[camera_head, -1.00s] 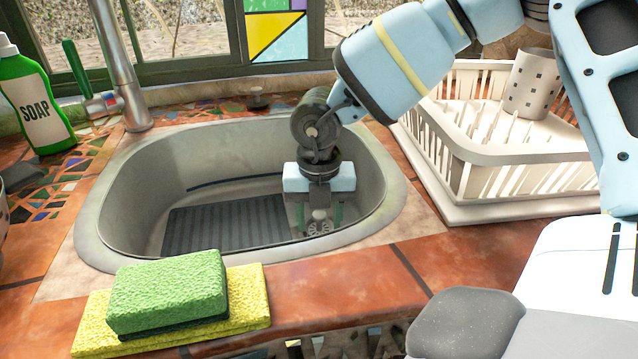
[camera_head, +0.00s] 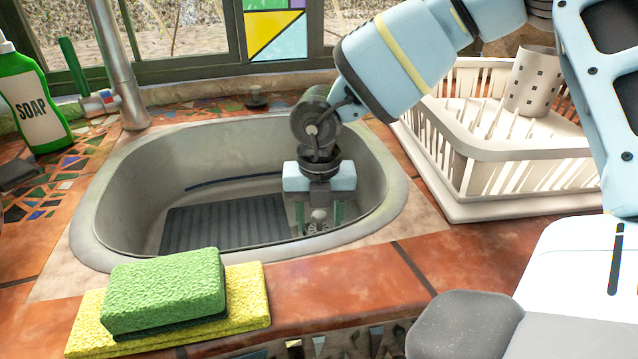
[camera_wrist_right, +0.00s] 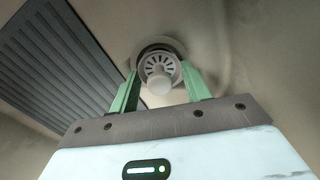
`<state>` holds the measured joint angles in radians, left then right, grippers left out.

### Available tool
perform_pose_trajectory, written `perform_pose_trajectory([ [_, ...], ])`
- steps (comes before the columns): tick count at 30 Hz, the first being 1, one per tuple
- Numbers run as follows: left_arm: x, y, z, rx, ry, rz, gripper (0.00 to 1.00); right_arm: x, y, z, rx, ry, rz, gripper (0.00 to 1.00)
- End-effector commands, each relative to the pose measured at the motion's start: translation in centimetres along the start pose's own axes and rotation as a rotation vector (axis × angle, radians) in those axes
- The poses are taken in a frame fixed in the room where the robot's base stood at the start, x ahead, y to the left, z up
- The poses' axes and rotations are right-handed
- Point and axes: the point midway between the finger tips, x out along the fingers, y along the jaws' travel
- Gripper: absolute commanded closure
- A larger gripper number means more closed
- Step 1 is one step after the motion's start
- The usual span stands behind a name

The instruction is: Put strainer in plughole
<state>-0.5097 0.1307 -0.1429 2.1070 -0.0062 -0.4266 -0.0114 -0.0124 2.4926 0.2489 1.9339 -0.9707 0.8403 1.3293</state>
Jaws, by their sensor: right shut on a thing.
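The strainer (camera_wrist_right: 160,72), a pale slotted disc with a round knob, is between the two green fingers of my right gripper (camera_wrist_right: 162,88) in the right wrist view. The gripper is shut on it. In the head view my right gripper (camera_head: 319,217) points down inside the sink at its right side, with the strainer (camera_head: 319,214) partly hidden between the fingers. The plughole (camera_wrist_right: 156,45) shows as a round rim just behind the strainer in the right wrist view. I cannot tell whether the strainer touches it. My left gripper is not in view.
The grey metal sink (camera_head: 100,215) has a dark ribbed mat area (camera_head: 225,224) on its floor. A white dish rack (camera_head: 520,170) stands to the right, sponges (camera_head: 165,295) lie in front, and a soap bottle (camera_head: 32,105) and tap (camera_head: 125,75) stand at left.

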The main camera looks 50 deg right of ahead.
Motion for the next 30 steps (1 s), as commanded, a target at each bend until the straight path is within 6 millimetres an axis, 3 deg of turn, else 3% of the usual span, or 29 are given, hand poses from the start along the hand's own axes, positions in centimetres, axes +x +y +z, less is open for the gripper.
perform_pose_trajectory([
  [11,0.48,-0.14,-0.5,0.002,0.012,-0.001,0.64,0.02,0.02,0.02,0.0,-0.001,0.0,0.75],
  [30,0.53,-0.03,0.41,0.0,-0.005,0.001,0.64,-0.03,0.01,0.01,0.0,0.0,0.0,0.75],
])
